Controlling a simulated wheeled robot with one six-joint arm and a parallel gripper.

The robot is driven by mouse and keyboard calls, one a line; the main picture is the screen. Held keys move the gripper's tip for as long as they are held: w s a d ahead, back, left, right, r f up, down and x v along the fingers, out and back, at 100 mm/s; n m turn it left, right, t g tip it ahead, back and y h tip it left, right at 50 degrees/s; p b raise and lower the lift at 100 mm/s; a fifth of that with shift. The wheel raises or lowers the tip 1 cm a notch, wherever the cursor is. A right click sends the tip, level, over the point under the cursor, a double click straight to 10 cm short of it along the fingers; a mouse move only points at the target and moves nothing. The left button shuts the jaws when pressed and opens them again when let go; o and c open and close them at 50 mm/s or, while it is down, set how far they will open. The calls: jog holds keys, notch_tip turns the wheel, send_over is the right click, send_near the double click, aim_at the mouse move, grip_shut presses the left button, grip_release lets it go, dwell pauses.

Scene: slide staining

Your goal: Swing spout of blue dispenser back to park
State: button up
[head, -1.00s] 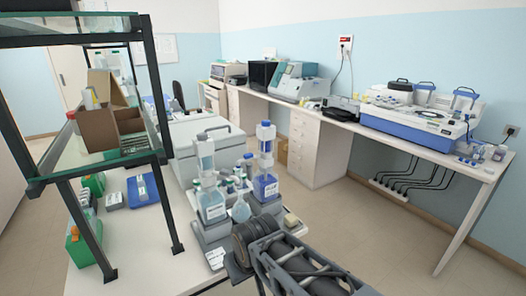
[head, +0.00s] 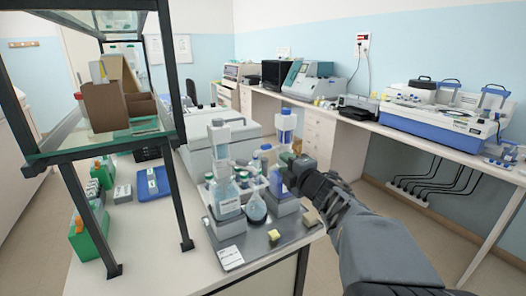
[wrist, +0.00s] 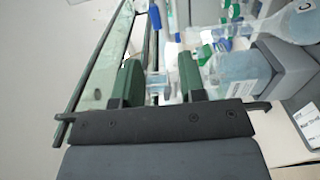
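In the head view, the dispenser with the deeper blue liquid (head: 286,128) stands upright on the right of the bench-top tray. My gripper (head: 288,160) is in front of its lower part and hides some of it, including where its spout might be. A second dispenser with pale blue liquid (head: 227,194) stands to its left. In the wrist view, my gripper (wrist: 158,80) has its two green fingers apart. A small clear part shows between or behind them; I cannot tell whether it touches them.
A round flask (head: 256,208) and several small bottles stand close to the gripper. The grey tray (head: 262,243) holds a yellow block (head: 274,235) and a white label card (head: 230,257). A glass-shelved rack (head: 105,144) stands at the left.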

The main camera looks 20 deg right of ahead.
aim_at(266, 150)
jog(key=w, duration=0.4)
jog(key=w+a+p, duration=0.1)
jog(key=w, duration=0.8)
jog(key=shift+a, duration=0.3)
grip_shut()
